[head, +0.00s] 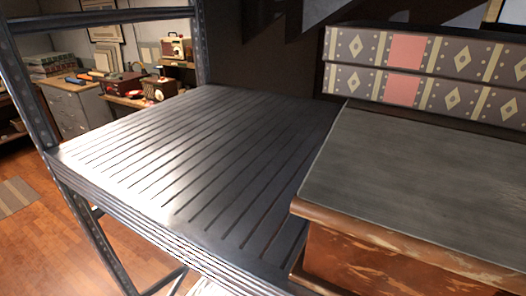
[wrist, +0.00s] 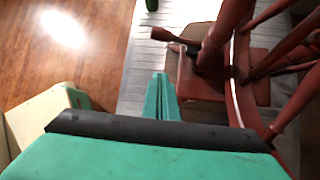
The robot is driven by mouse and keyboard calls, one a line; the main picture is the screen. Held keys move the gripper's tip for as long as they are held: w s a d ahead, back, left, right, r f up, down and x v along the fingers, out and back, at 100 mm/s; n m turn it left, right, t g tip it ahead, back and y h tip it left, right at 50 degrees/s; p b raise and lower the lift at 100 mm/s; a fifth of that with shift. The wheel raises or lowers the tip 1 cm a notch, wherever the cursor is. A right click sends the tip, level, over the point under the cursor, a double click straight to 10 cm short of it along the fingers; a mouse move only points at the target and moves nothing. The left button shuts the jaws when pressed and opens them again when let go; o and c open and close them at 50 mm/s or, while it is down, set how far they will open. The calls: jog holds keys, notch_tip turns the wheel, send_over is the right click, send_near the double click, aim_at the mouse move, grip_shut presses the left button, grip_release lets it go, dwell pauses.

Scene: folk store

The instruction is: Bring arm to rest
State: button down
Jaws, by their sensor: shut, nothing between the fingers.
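My gripper (wrist: 158,78) shows in the wrist view as two teal fingers pressed together, shut and empty. Its dark bar and teal body fill the bottom of that view. The fingers point toward a grey slatted surface (wrist: 142,65), with reddish-brown wooden furniture close on their right. I cannot tell whether the fingers touch anything. Neither my gripper nor my arm shows in the head view.
The wrist view shows reddish-brown furniture with bars (wrist: 270,80), a small green object (wrist: 151,5) and wooden floor (wrist: 65,50). The head view shows a bare slatted metal shelf (head: 190,150), a wooden chest (head: 420,180) and patterned boxes (head: 430,65).

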jog(key=s+f+n+t+h, duration=0.1)
jog(key=s+f+n+h, duration=0.35)
jog(key=s, duration=0.45)
jog(key=s+a+r+n+t+h, duration=0.2)
jog(key=s+r+n+t, duration=0.1)
jog(key=s+n, duration=0.4)
jog(key=s+a+r+n+t, duration=0.2)
jog(key=s+r+n+t, duration=0.1)
jog(key=r, duration=0.9)
jog(key=s+a+r+n+t, duration=0.3)
jog(key=r+n, duration=0.3)
jog(key=r, duration=0.6)
jog(key=s+a+r+n+t, duration=0.3)
jog(key=s+r+n, duration=0.1)
jog(key=r, duration=0.8)
jog(key=shift+s+r+h, duration=0.15)
jog(key=shift+s+h, duration=0.2)
jog(key=shift+s, duration=0.5)
jog(key=shift+w+n, duration=0.1)
jog(key=shift+n, duration=0.15)
